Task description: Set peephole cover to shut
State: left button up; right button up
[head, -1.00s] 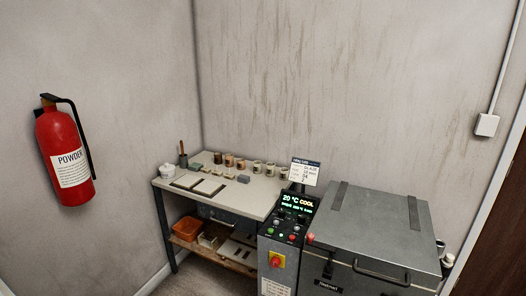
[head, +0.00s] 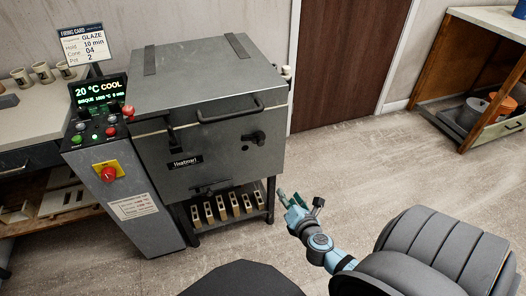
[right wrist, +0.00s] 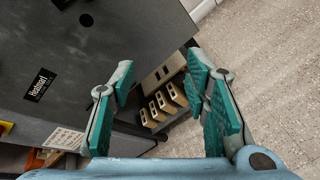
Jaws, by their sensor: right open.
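The grey kiln (head: 215,165) stands at the left of centre in the head view. A small black fitting that looks like the peephole cover (head: 254,138) sits on the right part of its front. I cannot tell its setting. A dark round fitting, likely the same one, shows at the top left of the right wrist view (right wrist: 87,19). My right gripper (head: 291,206) is open and empty, to the right of the kiln's lower part and apart from the cover. Its teal finger pads show in the right wrist view (right wrist: 160,100). My left gripper is out of view.
The control box (head: 125,190) with a red button stands left of the kiln. Several bricks (head: 222,208) rest on the shelf under it. The lid handle (head: 230,108) sticks out in front. Clear floor (head: 370,160) lies to the right, before a wooden shelf unit (head: 465,85).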

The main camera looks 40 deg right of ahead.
jog(key=w+a+r+n+t+b, duration=0.1)
jog(key=w+r+n+t+b, duration=0.3)
jog(key=r+n, duration=0.25)
send_near(261, 144)
jog(key=shift+h, duration=0.4)
jog(key=x, duration=0.7)
jog(key=shift+w+a+f+b, duration=0.1)
jog(key=shift+w+f+b, duration=0.1)
jog(key=shift+w+b, duration=0.15)
jog(key=shift+w+d, duration=0.2)
jog(key=shift+w, duration=0.15)
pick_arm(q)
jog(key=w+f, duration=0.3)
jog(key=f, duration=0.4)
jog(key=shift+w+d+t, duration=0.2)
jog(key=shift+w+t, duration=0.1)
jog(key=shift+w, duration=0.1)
pick_arm(e)
grip_shut()
